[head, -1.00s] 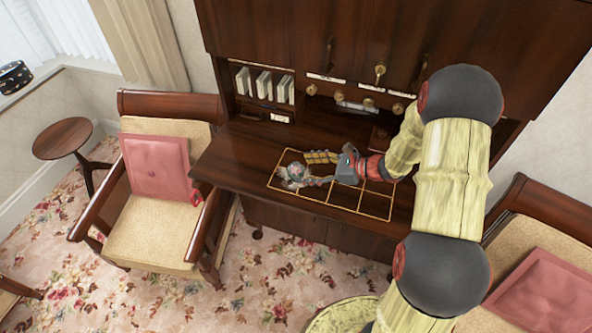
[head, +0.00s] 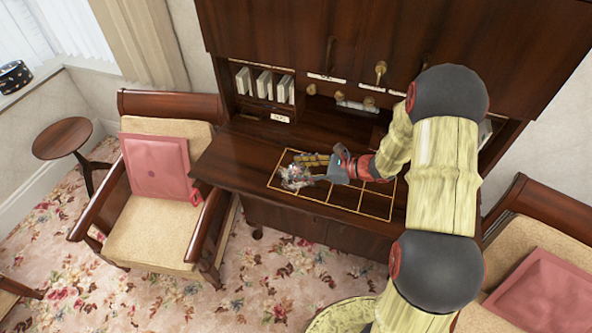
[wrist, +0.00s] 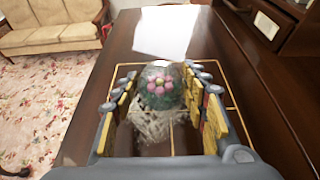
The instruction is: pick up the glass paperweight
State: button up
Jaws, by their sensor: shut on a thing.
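The glass paperweight (wrist: 160,86) is a clear dome with pink flowers and green inside. In the wrist view it stands between the tips of my gripper's two fingers (wrist: 163,92). My gripper is shut on it. A pale, crinkled patch (wrist: 155,128) shows right below the dome; I cannot tell if it is part of the paperweight. In the head view the paperweight (head: 294,172) is small and partly hidden by my gripper (head: 303,170), at the left end of a gold-lined grid on the desk. Whether it touches the desk top is unclear.
The dark wooden desk top (head: 232,160) is largely clear to the left. Behind it rise cubbyholes with pale books (head: 263,85) and small drawers with brass knobs. A chair with a pink cushion (head: 157,166) stands at left, another at right (head: 545,290).

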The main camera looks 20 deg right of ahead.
jog(key=c, duration=0.6)
jog(key=shift+r, duration=0.1)
jog(key=shift+c, duration=0.4)
